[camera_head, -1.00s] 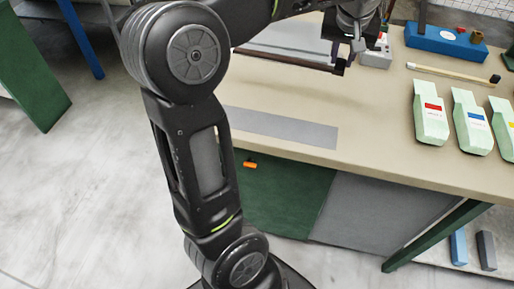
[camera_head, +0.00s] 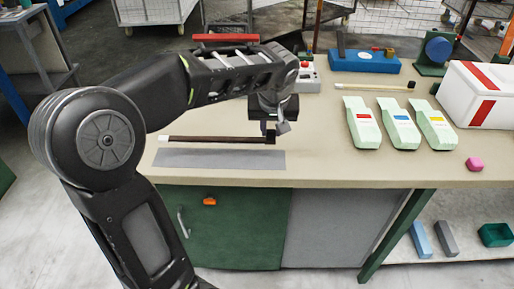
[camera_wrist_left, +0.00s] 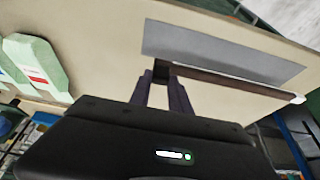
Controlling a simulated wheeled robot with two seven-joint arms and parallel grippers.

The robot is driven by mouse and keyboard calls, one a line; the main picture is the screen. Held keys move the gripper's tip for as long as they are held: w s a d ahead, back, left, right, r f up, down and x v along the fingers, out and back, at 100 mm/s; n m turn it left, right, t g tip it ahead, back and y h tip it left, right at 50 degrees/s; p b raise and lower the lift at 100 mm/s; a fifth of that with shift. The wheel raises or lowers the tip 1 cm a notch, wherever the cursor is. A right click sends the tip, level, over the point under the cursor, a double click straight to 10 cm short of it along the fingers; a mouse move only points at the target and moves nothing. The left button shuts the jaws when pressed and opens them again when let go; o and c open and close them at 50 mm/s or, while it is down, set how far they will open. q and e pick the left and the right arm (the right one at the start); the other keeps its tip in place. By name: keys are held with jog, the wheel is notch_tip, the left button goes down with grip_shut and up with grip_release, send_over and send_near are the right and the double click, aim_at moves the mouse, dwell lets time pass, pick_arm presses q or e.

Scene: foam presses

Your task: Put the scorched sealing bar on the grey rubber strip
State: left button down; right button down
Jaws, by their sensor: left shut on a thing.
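The scorched sealing bar (camera_head: 215,139) is a thin dark brown bar with a white left tip and a black block at its right end. My left gripper (camera_head: 270,132) is shut on that black end. The bar lies level, along the far side of the flat grey rubber strip (camera_head: 220,159) on the bench, roughly parallel to it. In the left wrist view the gripper (camera_wrist_left: 164,75) holds the bar (camera_wrist_left: 230,82) beside the strip's long edge (camera_wrist_left: 215,57). I cannot tell how far the bar is above the bench. My right gripper is not in view.
A pale bar (camera_head: 375,87) with a black end lies farther back. A blue block (camera_head: 365,62) is at the back. Bare benchtop (camera_head: 325,150) lies right of the strip.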

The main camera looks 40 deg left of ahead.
pick_arm(q)
jog(key=shift+f, duration=1.35)
jog(key=shift+f, duration=1.75)
jog(key=shift+f, duration=0.15)
jog(key=c, duration=1.2)
grip_release()
jog(key=v, duration=1.2)
